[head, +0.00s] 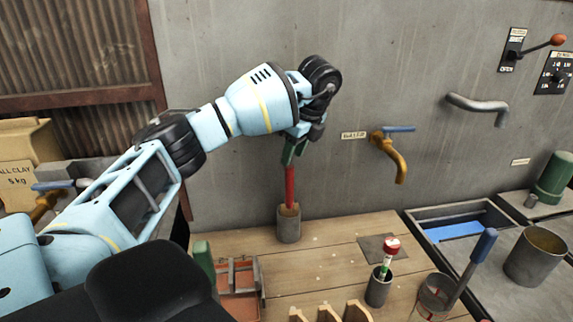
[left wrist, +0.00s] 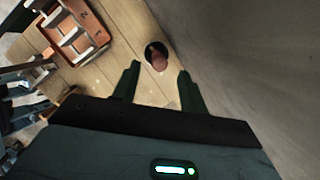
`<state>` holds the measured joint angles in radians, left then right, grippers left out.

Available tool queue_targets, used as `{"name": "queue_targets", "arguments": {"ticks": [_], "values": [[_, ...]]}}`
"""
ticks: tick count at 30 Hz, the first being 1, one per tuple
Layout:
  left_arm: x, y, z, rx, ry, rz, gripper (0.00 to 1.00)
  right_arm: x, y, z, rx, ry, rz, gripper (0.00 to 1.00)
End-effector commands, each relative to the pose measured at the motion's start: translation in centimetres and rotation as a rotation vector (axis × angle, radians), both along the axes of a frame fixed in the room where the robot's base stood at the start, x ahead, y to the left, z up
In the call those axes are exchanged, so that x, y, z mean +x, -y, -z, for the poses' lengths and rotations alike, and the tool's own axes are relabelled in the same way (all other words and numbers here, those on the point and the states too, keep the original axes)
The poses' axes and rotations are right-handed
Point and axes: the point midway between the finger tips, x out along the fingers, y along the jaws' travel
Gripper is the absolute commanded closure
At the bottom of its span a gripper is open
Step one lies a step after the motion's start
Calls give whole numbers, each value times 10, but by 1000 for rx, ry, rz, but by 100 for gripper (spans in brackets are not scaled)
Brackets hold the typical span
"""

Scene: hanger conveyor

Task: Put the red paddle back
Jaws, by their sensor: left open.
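The red paddle (head: 290,187) stands upright in a grey cylindrical holder (head: 288,228) at the back of the wooden bench, near the wall. Its lower end is hidden inside the holder. My left gripper (head: 291,156) is directly above it, pointing down, with its fingers at the paddle's top end. In the left wrist view the fingers (left wrist: 157,82) are apart, and the rounded reddish end of the paddle (left wrist: 158,62) shows near the gap between their tips. The holder's dark mouth (left wrist: 151,49) is around it. My right gripper is not in view.
An orange tray (head: 238,304) lies front left. A brass tap (head: 388,150) sticks out of the wall. A sink (head: 480,215) and grey bucket (head: 537,257) are at right.

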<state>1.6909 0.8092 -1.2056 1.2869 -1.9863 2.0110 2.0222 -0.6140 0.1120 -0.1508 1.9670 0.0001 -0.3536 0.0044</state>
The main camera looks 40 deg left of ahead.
Motion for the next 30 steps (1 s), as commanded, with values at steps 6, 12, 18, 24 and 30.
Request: {"name": "queue_targets", "arguments": {"ticks": [6, 12, 18, 24, 30], "values": [[0, 9, -39, 1, 14, 0, 57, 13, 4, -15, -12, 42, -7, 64], [1, 12, -44, 1, 7, -1, 57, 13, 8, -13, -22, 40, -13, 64], [1, 12, -43, 1, 5, 0, 57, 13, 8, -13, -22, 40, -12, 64], [1, 12, -43, 1, 5, 0, 57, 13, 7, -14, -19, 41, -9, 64], [1, 12, -43, 1, 5, 0, 57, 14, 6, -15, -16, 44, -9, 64]]}}
